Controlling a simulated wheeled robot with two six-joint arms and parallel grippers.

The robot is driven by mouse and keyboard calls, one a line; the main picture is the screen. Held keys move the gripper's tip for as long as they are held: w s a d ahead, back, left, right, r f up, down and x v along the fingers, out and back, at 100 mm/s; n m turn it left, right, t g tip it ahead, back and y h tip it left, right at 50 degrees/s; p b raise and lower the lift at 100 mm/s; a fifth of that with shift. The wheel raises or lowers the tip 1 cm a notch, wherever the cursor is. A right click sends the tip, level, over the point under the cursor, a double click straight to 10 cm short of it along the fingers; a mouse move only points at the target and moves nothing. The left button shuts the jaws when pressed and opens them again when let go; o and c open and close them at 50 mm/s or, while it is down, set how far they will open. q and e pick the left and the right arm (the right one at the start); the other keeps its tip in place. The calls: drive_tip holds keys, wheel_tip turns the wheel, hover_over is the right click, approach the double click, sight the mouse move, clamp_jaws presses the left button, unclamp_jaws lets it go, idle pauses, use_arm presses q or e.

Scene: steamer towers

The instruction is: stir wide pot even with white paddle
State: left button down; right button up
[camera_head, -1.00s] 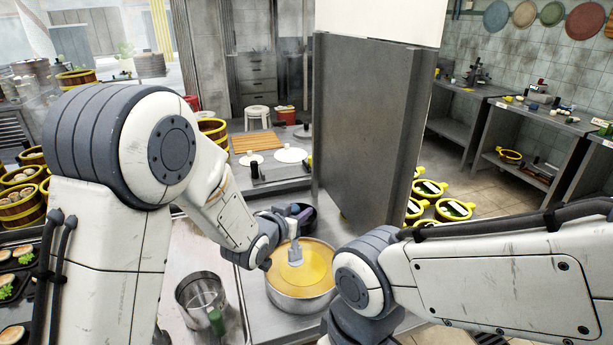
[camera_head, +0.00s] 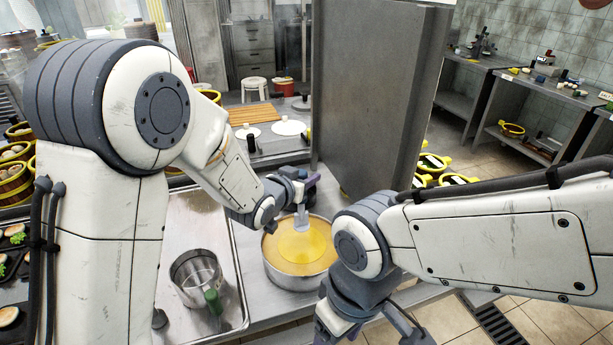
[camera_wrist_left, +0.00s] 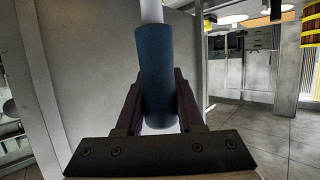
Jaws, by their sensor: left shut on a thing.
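The wide pot (camera_head: 272,280) is a round metal vessel holding yellow liquid (camera_head: 325,262), on the steel counter in the middle of the head view. My left gripper (camera_head: 298,187) is above the pot's far side, shut on the white paddle (camera_head: 302,222). The paddle's pale lower part reaches down to the liquid; its end is hard to make out. In the left wrist view, its blue handle (camera_wrist_left: 157,75) sits between the dark fingers, with a white shaft (camera_wrist_left: 151,10) above. My right gripper (camera_head: 365,328) is low in the head view, its fingers spread and partly cut off.
A metal pail (camera_head: 192,272) with a green-handled tool stands in the tray left of the pot. A tall grey partition (camera_head: 370,95) rises behind the pot. Yellow-rimmed baskets (camera_head: 432,162) lie beyond it.

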wheel_tip(320, 180, down, 9)
drive_tip(key=b, duration=0.8)
drive_tip(key=shift+r, duration=0.1)
